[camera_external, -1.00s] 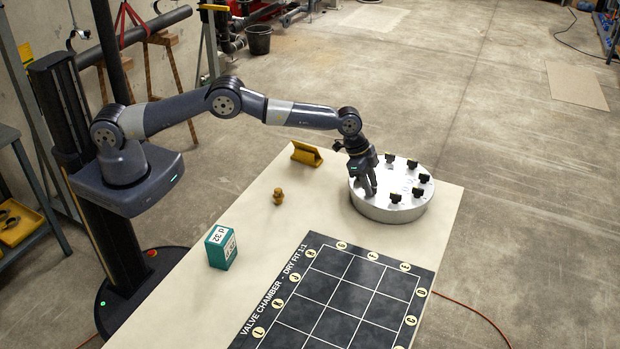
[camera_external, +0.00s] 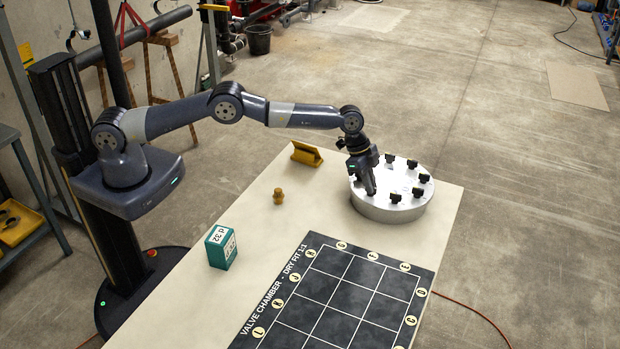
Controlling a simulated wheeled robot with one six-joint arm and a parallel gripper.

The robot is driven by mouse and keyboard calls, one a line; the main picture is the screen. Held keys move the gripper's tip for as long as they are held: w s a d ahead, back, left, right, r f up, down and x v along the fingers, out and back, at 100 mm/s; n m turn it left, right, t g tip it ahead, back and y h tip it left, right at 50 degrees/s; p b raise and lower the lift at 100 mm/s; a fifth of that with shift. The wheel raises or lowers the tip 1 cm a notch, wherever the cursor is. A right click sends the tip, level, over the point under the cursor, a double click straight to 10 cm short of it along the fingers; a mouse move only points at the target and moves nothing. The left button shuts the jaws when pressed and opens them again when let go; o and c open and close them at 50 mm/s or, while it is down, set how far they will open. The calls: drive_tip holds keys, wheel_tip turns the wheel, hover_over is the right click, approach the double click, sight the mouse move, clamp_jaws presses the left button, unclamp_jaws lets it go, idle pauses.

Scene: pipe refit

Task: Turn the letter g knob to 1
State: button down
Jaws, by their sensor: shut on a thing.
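A round silver drum (camera_external: 392,209) stands on the table's far right part. Several black knobs, such as the one at the right (camera_external: 424,178) and the one at the front (camera_external: 396,198), sit in a ring on its top. My gripper (camera_external: 370,190) points down at the drum's left side, shut on a knob that my fingers mostly hide. The letters and numbers by the knobs are too small to read, so I cannot tell which one is the letter g knob or where it points.
A black grid board (camera_external: 345,290) with round letter tags lies at the table's front. A teal box (camera_external: 221,247), a small brass fitting (camera_external: 279,196) and a yellow angled holder (camera_external: 306,154) stand left of the drum. The pale tabletop (camera_external: 262,222) between them is clear.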

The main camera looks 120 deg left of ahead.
drive_tip(key=shift+m+h, duration=0.3)
drive_tip(key=shift+m, duration=0.4)
drive_tip(key=c, duration=1.5)
unclamp_jaws()
drive_tip(key=b+v, duration=0.2)
drive_tip(key=v, duration=0.8)
drive_tip(key=shift+s+a+r, duration=0.1)
drive_tip(key=shift+r, duration=0.25)
drive_tip(key=shift+o, duration=0.2)
